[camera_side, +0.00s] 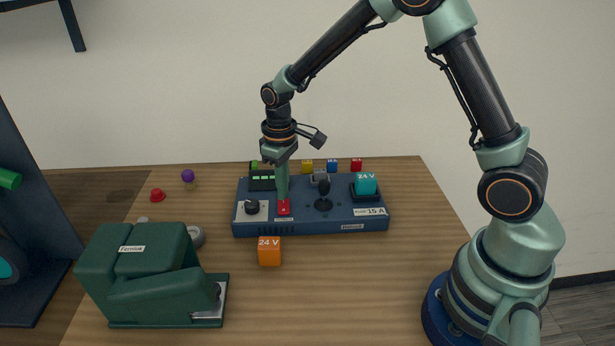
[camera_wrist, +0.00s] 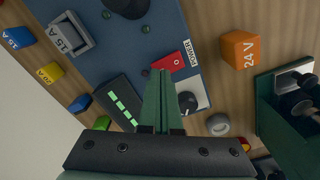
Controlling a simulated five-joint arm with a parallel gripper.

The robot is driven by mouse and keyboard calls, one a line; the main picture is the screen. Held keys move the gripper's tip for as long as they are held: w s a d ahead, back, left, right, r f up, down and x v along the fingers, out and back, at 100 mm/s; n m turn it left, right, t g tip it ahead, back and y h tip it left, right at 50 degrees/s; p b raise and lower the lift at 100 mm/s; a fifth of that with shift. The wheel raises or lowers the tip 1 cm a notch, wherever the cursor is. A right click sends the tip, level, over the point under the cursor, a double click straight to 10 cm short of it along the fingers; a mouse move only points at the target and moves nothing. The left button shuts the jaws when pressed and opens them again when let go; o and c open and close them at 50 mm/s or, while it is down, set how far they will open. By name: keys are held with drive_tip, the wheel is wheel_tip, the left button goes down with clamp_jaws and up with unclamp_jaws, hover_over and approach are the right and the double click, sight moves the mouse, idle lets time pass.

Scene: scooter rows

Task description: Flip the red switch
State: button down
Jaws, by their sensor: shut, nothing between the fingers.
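The red switch (camera_side: 284,207) sits near the front edge of a blue panel box (camera_side: 310,226), right of a black knob (camera_side: 251,207) on a white plate. It also shows in the wrist view (camera_wrist: 167,62), just beyond my fingertips and beside a "POWER" label. My gripper (camera_side: 282,195) points down over the panel with its fingers shut and empty. In the side view the fingertips are at or just above the red switch; contact cannot be told. In the wrist view my shut fingers (camera_wrist: 160,75) end close to the switch's edge.
An orange 24 V block (camera_side: 269,252) stands in front of the panel. A green machine (camera_side: 155,280) is at front left. The panel carries a joystick (camera_side: 323,195), a teal block (camera_side: 365,184) and a green-lit display (camera_wrist: 124,104).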

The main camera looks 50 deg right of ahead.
drive_tip(key=shift+f, duration=0.7)
idle(0.3)
drive_tip(key=shift+r, duration=3.5)
drive_tip(key=shift+r, duration=0.1)
drive_tip(key=s+d+r+m+t, duration=0.2)
drive_tip(key=s+r+t, duration=0.3)
drive_tip(key=s+r, duration=0.7)
drive_tip(key=s+m, duration=0.1)
drive_tip(key=s, duration=0.2)
drive_tip(key=shift+d+r+t, duration=0.2)
drive_tip(key=shift+d+t, duration=0.05)
drive_tip(key=shift+t, duration=0.05)
